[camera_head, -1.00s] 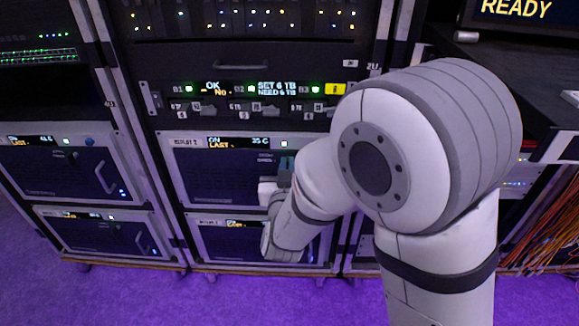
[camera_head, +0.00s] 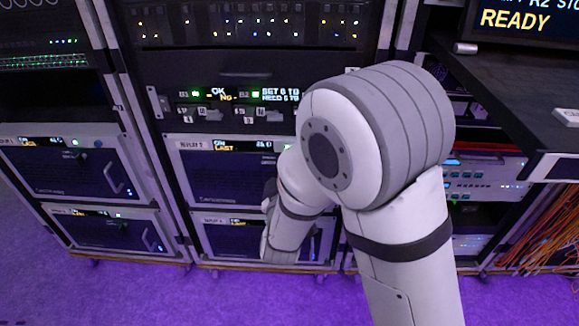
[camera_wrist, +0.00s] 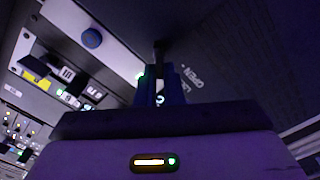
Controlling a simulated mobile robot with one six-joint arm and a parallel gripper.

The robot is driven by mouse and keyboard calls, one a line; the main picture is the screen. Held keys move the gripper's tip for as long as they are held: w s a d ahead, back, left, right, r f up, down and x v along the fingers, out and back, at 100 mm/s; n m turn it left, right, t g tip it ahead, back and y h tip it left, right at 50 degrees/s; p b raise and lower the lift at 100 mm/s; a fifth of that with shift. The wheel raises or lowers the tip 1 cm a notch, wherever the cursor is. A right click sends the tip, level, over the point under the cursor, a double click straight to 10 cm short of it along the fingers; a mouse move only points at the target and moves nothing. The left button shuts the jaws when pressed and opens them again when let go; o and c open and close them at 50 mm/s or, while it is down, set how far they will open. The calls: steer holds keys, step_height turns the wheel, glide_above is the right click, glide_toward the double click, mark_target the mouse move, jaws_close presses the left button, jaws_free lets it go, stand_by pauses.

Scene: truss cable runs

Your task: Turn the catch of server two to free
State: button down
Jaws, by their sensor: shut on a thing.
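My gripper (camera_wrist: 160,85) shows in the wrist view, its fingers shut on a small dark catch (camera_wrist: 160,52) at a dark server front (camera_wrist: 215,45). Faint lettering, seemingly with "OPEN", runs beside the catch. The catch's exact angle is hard to tell. In the head view my arm reaches the right side of the middle rack's two lower servers, the upper one (camera_head: 215,178) and the lower one (camera_head: 222,240). My arm hides the gripper and the catch there, and the server number labels are too small to read surely.
A blue round knob (camera_wrist: 91,38) sits on the light panel edge near the gripper. A panel with small displays and switches (camera_head: 240,97) lies above the servers. A dark shelf (camera_head: 510,95) juts out at right, with orange cables (camera_head: 550,230) below. Purple floor in front is clear.

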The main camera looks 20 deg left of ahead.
steer(key=shift+a+f+n+p, duration=0.15)
steer(key=shift+n+p, duration=0.65)
steer(key=shift+n, duration=1.05)
steer(key=shift+d+f+n+p, duration=0.1)
steer(key=shift+f+n+p, duration=0.15)
steer(key=shift+n+p, duration=1.1)
steer(key=shift+n+b, duration=0.5)
steer(key=shift+n, duration=0.2)
steer(key=c, duration=1.6)
jaws_free()
steer(key=shift+a, duration=0.1)
steer(key=shift+o, duration=0.2)
steer(key=p+v, duration=0.1)
steer(key=v, duration=0.6)
steer(key=shift+s, duration=0.4)
